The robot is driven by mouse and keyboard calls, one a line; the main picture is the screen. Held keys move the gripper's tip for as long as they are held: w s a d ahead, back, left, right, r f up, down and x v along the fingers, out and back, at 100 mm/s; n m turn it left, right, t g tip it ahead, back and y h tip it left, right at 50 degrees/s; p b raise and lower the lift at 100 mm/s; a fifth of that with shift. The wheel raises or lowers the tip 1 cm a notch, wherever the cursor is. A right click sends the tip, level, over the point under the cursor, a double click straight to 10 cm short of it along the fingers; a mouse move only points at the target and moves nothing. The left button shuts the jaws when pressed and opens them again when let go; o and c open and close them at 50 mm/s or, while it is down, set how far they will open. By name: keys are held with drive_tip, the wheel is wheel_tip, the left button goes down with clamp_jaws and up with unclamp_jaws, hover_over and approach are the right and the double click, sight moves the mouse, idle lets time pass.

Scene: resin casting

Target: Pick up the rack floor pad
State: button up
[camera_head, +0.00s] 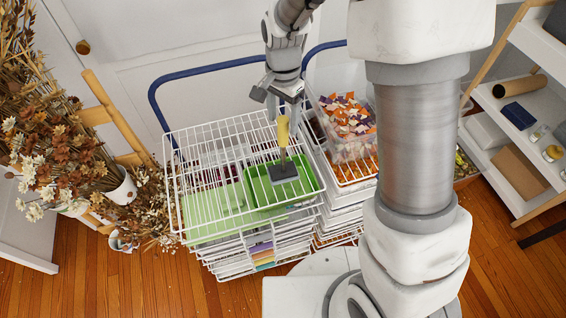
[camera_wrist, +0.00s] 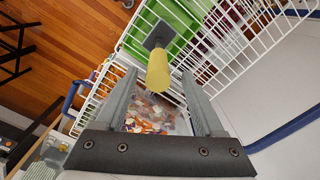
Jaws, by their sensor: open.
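A tool with a yellow handle (camera_head: 283,131) and a flat dark grey square pad (camera_head: 283,172) stands upright, pad down, over a green tray (camera_head: 258,190) at the white wire rack (camera_head: 188,150). In the wrist view the yellow handle (camera_wrist: 159,72) points toward me, with the grey pad (camera_wrist: 159,35) beyond it. My gripper (camera_head: 279,97) is open just above the handle's top. In the wrist view, the handle's end shows between the fingers of my gripper (camera_wrist: 157,78). A flat light green sheet (camera_head: 210,212) lies in the rack left of the tray, seen through wires.
A clear bin (camera_head: 350,145) of orange, white and purple pieces stands right of the rack. Blue cart handles (camera_head: 155,95) rise behind. Dried flowers (camera_head: 62,150) and a wooden chair (camera_head: 100,112) are at left. White shelves (camera_head: 500,100) are at right.

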sight(283, 133)
drive_tip(key=f, duration=0.3)
drive_tip(key=f+p, duration=0.1)
drive_tip(key=f, duration=0.1)
drive_tip(key=shift+s, duration=0.25)
clamp_jaws()
